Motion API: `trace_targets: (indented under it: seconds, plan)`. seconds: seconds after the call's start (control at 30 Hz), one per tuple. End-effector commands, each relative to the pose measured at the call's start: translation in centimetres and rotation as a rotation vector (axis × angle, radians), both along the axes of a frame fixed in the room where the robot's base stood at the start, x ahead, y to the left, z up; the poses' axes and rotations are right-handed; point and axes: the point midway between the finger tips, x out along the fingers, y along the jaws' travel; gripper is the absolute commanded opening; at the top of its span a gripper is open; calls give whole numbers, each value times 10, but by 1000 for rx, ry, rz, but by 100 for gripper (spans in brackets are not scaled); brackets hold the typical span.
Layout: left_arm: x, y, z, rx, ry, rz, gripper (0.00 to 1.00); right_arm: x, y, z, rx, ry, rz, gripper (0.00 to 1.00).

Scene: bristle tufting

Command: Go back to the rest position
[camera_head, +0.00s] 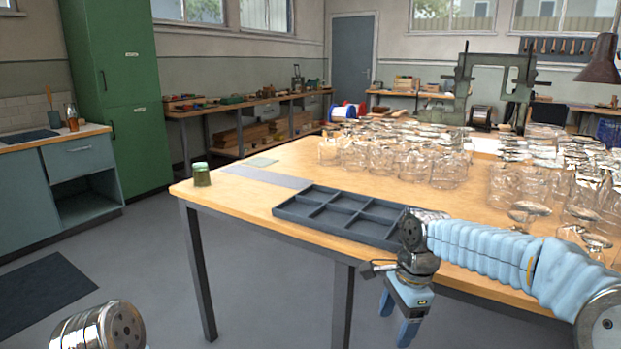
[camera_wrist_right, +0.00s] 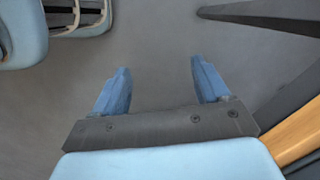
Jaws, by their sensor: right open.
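My right gripper (camera_head: 397,318) hangs in front of the table's near edge, below the tabletop, with its blue fingers pointing down. In the right wrist view its fingers (camera_wrist_right: 160,90) stand apart with only grey floor between them, so it is open and empty. My right arm comes in from the right across the front of the table. At the bottom left of the head view only a metallic arm part shows; my left gripper is not visible.
The wooden table (camera_head: 262,205) carries a dark divided tray (camera_head: 312,217), a green jar (camera_head: 201,175) and many clear glass vessels (camera_head: 395,158). A green cabinet (camera_head: 120,90) and blue-grey counter (camera_head: 60,205) stand at left.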

Motion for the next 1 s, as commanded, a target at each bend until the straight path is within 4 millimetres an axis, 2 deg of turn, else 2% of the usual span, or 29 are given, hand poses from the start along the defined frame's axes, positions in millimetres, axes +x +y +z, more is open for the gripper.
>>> trace_targets:
  seconds: [0.03,0.07,0.1,0.17,0.2,0.27,0.3,0.4,0.5,0.6,1.0]
  plan:
    - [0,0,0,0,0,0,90,0,10,-44,27,6,99,75]
    - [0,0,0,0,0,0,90,-1,16,-69,50,-3,167,75]
    - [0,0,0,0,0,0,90,-4,25,-104,80,-22,257,75]
    - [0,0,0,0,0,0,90,-15,37,-155,125,-54,391,75]
    - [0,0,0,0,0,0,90,-26,44,-188,154,-79,477,75]
    - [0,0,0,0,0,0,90,-48,54,-235,189,-125,601,75]
    - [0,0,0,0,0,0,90,-66,60,-263,207,-158,681,75]
    - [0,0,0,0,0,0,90,-117,67,-319,225,-239,863,75]
    - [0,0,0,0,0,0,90,-163,68,-351,211,-300,1007,75]
    - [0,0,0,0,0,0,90,-192,66,-365,186,-337,1105,75]
    - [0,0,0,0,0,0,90,-194,66,-365,184,-340,1112,75]
